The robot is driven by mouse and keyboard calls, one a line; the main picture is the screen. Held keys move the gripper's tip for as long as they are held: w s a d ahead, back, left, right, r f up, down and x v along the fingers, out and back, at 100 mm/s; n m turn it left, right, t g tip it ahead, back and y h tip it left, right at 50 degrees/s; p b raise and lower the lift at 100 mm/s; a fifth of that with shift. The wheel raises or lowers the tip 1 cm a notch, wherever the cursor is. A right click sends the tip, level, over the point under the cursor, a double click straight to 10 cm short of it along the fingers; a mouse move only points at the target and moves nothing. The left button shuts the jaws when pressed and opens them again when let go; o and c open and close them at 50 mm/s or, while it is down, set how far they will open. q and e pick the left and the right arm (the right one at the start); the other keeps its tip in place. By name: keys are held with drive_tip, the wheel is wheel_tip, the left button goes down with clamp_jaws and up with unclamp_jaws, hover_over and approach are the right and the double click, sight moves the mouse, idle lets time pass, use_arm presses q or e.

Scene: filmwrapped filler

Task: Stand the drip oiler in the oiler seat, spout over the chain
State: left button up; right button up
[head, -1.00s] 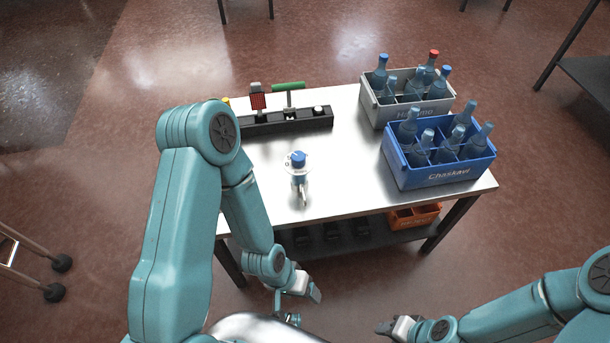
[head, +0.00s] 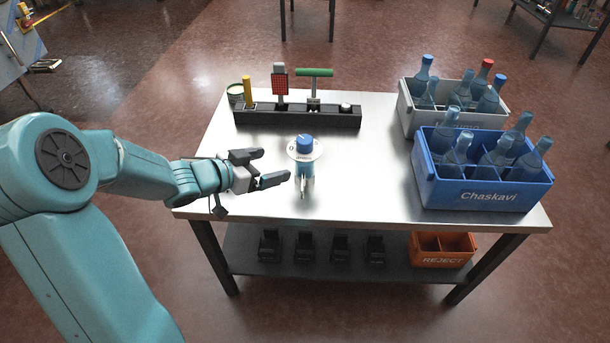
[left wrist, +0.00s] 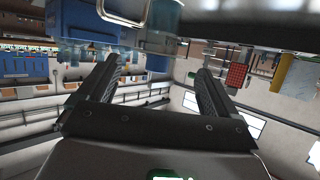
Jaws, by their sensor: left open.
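The drip oiler (head: 305,166) stands upright near the middle of the steel table. It has a blue cap, a pale round collar, a blue body and a metal part towards the front edge. My left gripper (head: 276,167) is open and empty just left of the oiler, its fingers pointing at it and apart from it. I cannot make out an oiler seat or a chain. My right gripper is out of view.
A grey crate (head: 405,105) and a blue crate (head: 480,195) of bottles fill the right side. The front left tabletop is clear.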

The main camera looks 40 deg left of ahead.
sight(304, 156)
use_arm(q)
drive_tip(key=b+x, duration=0.3)
drive_tip(key=x, duration=0.9)
drive_tip(key=shift+w+f+b, duration=0.3)
drive_tip(key=shift+f+b, duration=0.05)
drive_tip(key=shift+b, duration=0.05)
drive_tip(key=shift+r, duration=0.1)
drive_tip(key=shift+c, duration=0.2)
drive_tip(key=c, duration=1.5)
drive_tip(key=shift+w, duration=0.1)
drive_tip(key=shift+c, duration=0.3)
